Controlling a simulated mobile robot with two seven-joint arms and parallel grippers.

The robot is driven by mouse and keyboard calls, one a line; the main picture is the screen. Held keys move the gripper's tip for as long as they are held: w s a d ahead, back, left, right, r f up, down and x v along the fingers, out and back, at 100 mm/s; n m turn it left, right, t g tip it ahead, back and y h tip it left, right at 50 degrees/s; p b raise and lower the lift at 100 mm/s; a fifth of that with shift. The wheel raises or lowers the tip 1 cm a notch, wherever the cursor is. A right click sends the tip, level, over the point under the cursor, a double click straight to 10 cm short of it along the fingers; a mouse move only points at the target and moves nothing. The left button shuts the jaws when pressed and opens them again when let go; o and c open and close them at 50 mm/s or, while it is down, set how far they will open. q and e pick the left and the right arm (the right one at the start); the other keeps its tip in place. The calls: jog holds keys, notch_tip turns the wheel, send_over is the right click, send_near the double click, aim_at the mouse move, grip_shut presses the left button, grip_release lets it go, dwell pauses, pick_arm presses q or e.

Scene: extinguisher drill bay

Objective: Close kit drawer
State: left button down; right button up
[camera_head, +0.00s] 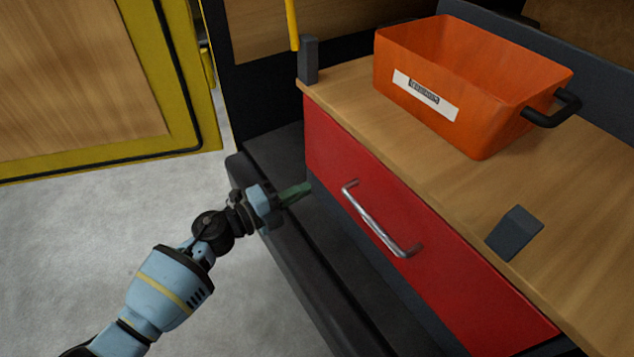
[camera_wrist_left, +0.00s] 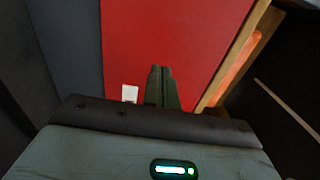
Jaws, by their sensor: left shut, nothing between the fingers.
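The kit drawer has a red front (camera_head: 400,215) with a silver bar handle (camera_head: 380,220), below a wooden worktop. Its front looks about level with the worktop edge; I cannot tell whether a small gap is left. My left gripper (camera_head: 308,187) is shut and empty, its green fingertips pointing at the left end of the red front, left of the handle. In the left wrist view the closed fingers (camera_wrist_left: 160,72) point at the red front (camera_wrist_left: 170,35); I cannot tell whether they touch it. My right gripper is out of view.
An orange bin (camera_head: 450,90) with a white label and black handle stands on the worktop (camera_head: 580,230). Dark grey blocks (camera_head: 515,233) sit at the worktop edge. A dark ledge (camera_head: 300,260) runs below the drawer. A yellow-framed door (camera_head: 190,80) stands at the left, over grey floor.

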pick_arm(q)
jog(key=v, duration=0.6)
jog(key=shift+a+f, duration=0.2)
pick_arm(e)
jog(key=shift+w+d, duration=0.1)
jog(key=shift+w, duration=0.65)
